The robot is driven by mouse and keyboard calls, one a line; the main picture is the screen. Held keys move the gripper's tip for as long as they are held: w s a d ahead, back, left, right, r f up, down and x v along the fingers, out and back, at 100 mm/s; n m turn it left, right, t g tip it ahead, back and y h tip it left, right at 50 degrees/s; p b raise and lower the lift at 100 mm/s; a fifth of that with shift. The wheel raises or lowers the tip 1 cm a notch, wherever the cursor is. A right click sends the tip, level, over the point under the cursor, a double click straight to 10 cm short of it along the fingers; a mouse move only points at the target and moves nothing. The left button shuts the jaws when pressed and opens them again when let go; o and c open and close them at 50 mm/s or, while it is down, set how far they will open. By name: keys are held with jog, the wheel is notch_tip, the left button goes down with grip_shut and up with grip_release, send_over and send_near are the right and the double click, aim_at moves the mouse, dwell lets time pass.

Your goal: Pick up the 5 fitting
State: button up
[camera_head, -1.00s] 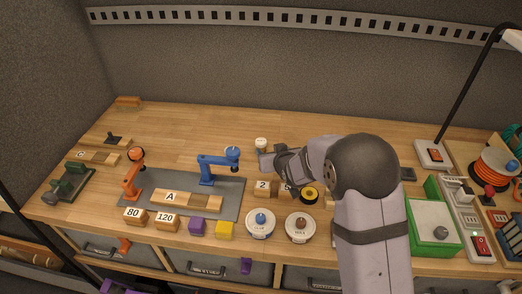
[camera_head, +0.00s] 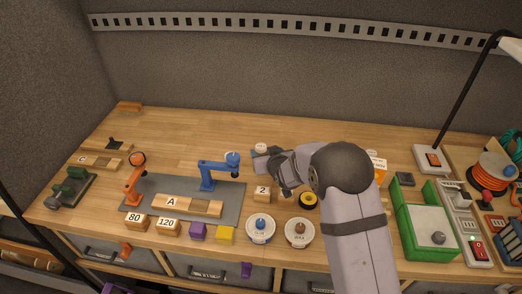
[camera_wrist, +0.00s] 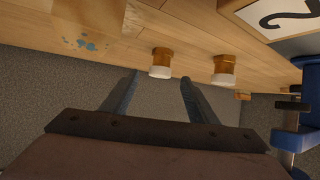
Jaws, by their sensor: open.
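My gripper (camera_head: 256,160) is open, over the back middle of the bench. In the wrist view my gripper (camera_wrist: 160,88) has two dark fingers spread apart. A brown cylinder with a white end (camera_wrist: 161,62) shows in the gap between the fingertips, and a similar one (camera_wrist: 225,70) lies to its right. One white-topped piece (camera_head: 261,148) shows just behind my gripper in the head view. No number 5 is readable in either view, so I cannot tell which piece is the 5 fitting. My arm hides part of the bench.
A yellow-and-black roll (camera_head: 308,200) and two round tins (camera_head: 261,227) are nearer the front.

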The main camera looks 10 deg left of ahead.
aim_at(262, 148)
jog(key=p+x, duration=0.1)
jog(key=x, duration=0.1)
jog(key=shift+w+a+p, duration=0.15)
jog(key=shift+w+p, duration=0.15)
jog(key=shift+w, duration=0.05)
jog(key=shift+x, duration=0.85)
jog(key=c, duration=1.2)
